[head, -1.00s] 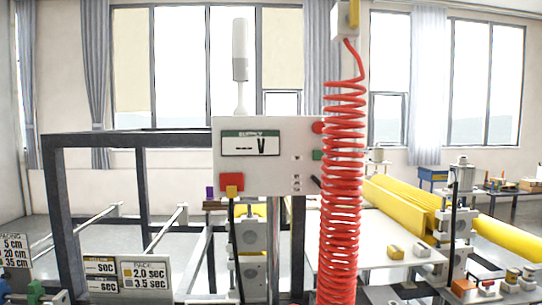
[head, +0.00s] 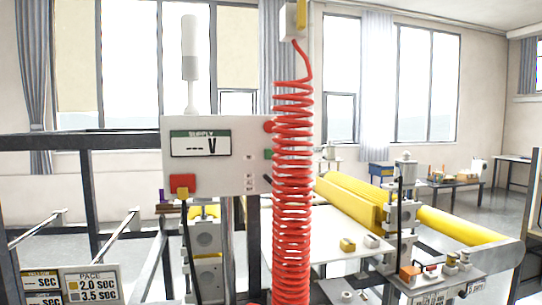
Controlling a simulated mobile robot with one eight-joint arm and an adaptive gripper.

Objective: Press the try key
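No key that I can read as "try" shows in the head view. A white control box (head: 225,180) stands left of centre, with a "SUPPLY" display (head: 201,144) reading "--- V". A red block with a yellow piece (head: 182,186) sits at its lower left, with a black cable below. Red and green buttons on its right edge are partly hidden by a red coiled hose (head: 292,180). A small grey panel (head: 432,291) at lower right carries an orange block (head: 409,272) and several small knobs, too small to read. My gripper is not in view.
A "PACE" sign (head: 92,284) stands at lower left before a dark metal frame (head: 88,200). Yellow rollers (head: 455,225) and a white table top (head: 325,245) lie behind the hose. A side table (head: 450,184) stands at the back right, with open floor around it.

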